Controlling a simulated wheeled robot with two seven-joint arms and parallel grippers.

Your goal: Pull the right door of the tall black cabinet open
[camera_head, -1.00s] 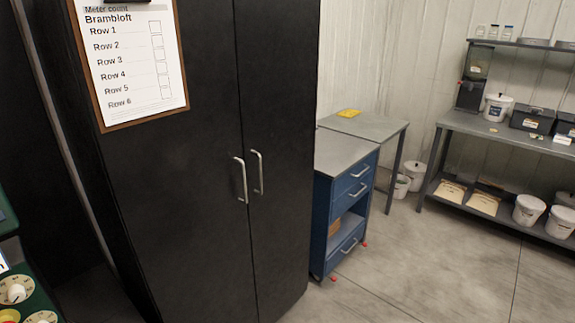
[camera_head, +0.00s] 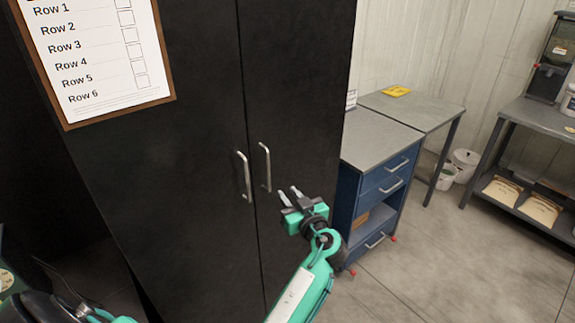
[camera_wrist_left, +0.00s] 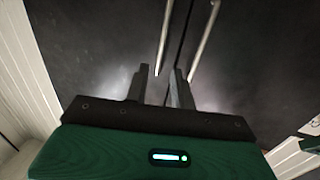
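The tall black cabinet (camera_head: 200,60) has two shut doors. The right door (camera_head: 295,100) carries a vertical silver handle (camera_head: 265,167), with the left door's handle (camera_head: 243,176) beside it. My left gripper (camera_head: 289,193) is open and empty, in front of the right door, just right of and below its handle in the head view. In the left wrist view, which looks turned over, the fingers (camera_wrist_left: 160,78) are apart and point at the door. The right door's handle (camera_wrist_left: 165,38) appears beyond and between them, with no clear contact. My right gripper is not in view.
A clipboard sheet (camera_head: 85,50) is on the cabinet's left side. A blue drawer unit (camera_head: 375,190) with a grey top stands close right of the cabinet, behind my left gripper. A grey table (camera_head: 425,108) and shelving (camera_head: 540,120) lie farther right. Floor at lower right is clear.

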